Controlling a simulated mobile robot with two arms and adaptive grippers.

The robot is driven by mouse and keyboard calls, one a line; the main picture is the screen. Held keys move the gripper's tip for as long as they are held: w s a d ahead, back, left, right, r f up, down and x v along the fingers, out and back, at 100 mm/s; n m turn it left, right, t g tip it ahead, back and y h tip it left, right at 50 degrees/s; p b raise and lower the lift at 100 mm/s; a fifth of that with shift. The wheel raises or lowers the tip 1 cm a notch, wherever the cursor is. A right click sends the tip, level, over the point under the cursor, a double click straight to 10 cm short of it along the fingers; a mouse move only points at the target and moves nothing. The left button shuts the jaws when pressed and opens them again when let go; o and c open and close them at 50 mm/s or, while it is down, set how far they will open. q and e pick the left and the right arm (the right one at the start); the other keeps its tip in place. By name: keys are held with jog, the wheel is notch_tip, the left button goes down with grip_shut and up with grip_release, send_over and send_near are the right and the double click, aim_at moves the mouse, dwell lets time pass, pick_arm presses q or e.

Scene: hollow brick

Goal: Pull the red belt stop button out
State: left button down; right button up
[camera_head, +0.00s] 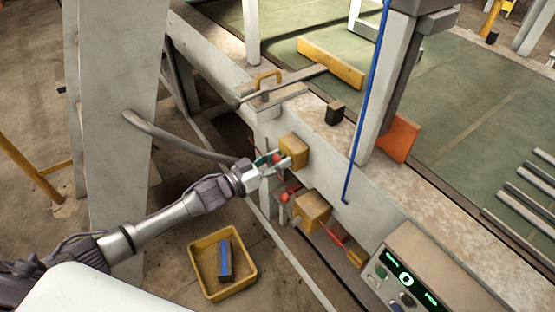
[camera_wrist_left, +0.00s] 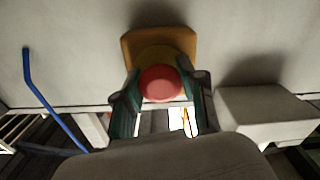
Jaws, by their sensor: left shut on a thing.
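The red belt stop button (camera_head: 276,158) is a round knob on a yellow box (camera_head: 294,150) fixed to the side of the pale conveyor frame. In the left wrist view the red button (camera_wrist_left: 160,84) faces the camera, with its yellow box (camera_wrist_left: 160,42) behind it. My left gripper (camera_head: 279,160) comes in from the left and is shut on the red button, with one finger on each side of it. The fingers also show in the left wrist view (camera_wrist_left: 160,76). My right gripper is not in view.
A second red knob (camera_head: 284,197) sits beside a lower yellow box (camera_head: 311,209). A control panel (camera_head: 407,275) with green displays stands at lower right. A yellow bin (camera_head: 197,248) on the floor holds a dark, blue-striped block (camera_head: 225,260). A blue rod (camera_head: 368,100) hangs against the frame.

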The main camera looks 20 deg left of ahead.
pick_arm(q)
jog(key=shift+s+a+p, duration=0.35)
jog(key=shift+s, duration=0.1)
jog(key=shift+w, duration=0.1)
jog(key=c, duration=1)
grip_release()
jog(key=o, duration=0.4)
jog(key=shift+a, duration=0.1)
jog(key=v, duration=1.2)
